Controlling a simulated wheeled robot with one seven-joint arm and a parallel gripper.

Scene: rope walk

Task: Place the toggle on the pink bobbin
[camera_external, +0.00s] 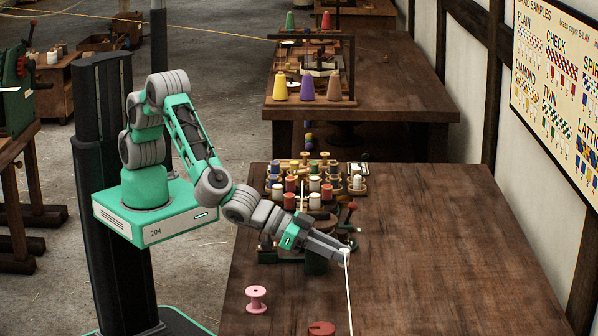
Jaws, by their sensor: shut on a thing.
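The pink bobbin (256,299) stands upright on the near left part of the brown table, close to its left edge. My gripper (344,251) is above the table, to the right of the bobbin and farther back, clear of it. It is shut on a small pale piece, which I take to be the toggle (346,251). A white cord (348,292) hangs from there and runs down out of the bottom of the picture. The fingers partly hide the toggle, so its shape is unclear.
A rack of several coloured spools (315,184) stands at the table's back left, behind my arm. A dark device with a red knob (352,206) is beside it. A red object (321,328) lies at the near edge. The table's right side (450,260) is bare.

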